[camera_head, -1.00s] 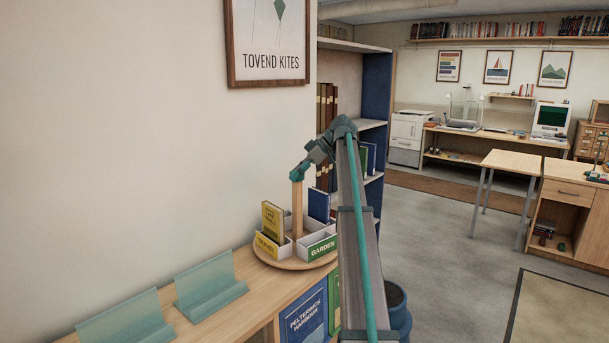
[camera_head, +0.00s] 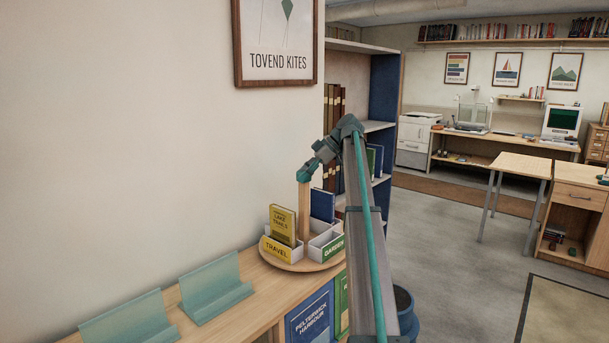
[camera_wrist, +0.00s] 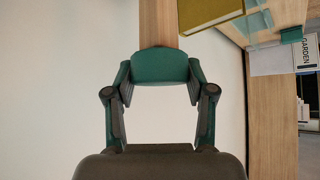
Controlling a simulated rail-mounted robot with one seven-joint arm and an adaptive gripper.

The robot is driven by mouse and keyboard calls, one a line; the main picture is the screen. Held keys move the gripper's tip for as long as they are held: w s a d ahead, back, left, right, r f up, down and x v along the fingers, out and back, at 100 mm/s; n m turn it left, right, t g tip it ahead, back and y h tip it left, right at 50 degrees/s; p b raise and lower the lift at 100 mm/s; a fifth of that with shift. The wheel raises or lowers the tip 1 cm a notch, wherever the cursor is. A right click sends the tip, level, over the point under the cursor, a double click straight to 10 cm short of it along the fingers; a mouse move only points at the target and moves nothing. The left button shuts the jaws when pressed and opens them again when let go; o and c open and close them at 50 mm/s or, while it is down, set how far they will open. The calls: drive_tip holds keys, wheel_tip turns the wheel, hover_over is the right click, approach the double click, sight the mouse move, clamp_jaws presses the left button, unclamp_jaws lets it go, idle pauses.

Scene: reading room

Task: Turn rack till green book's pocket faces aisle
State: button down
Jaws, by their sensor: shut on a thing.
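The rack (camera_head: 292,265) is a round wooden turntable with white pockets and a central wooden post (camera_head: 304,210). The yellow TRAVEL pocket (camera_head: 277,250) holds a yellow book (camera_head: 283,225) and faces front-left. The green-labelled GARDEN pocket (camera_head: 333,248) faces front-right and looks empty. A blue book (camera_head: 322,205) stands at the back. I see no green book in the rack; its far side is partly hidden. My gripper (camera_head: 304,175) is shut on the post's top. The wrist view shows its fingers (camera_wrist: 160,66) closed on the post, with the yellow book (camera_wrist: 210,12) beside it.
The rack stands on a low wooden shelf unit (camera_head: 240,315), close to the wall. Two teal book stands (camera_head: 214,288) are to its left. A blue book (camera_head: 310,322) and a green book (camera_head: 341,303) show below. A tall bookcase (camera_head: 383,110) is behind; open floor (camera_head: 455,260) lies to the right.

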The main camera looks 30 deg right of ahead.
drive_tip(key=shift+c, duration=1.9)
unclamp_jaws()
drive_tip(key=v, duration=0.7)
drive_tip(key=shift+d+r, duration=0.15)
drive_tip(key=shift+d, duration=0.05)
drive_tip(key=shift+s, duration=0.1)
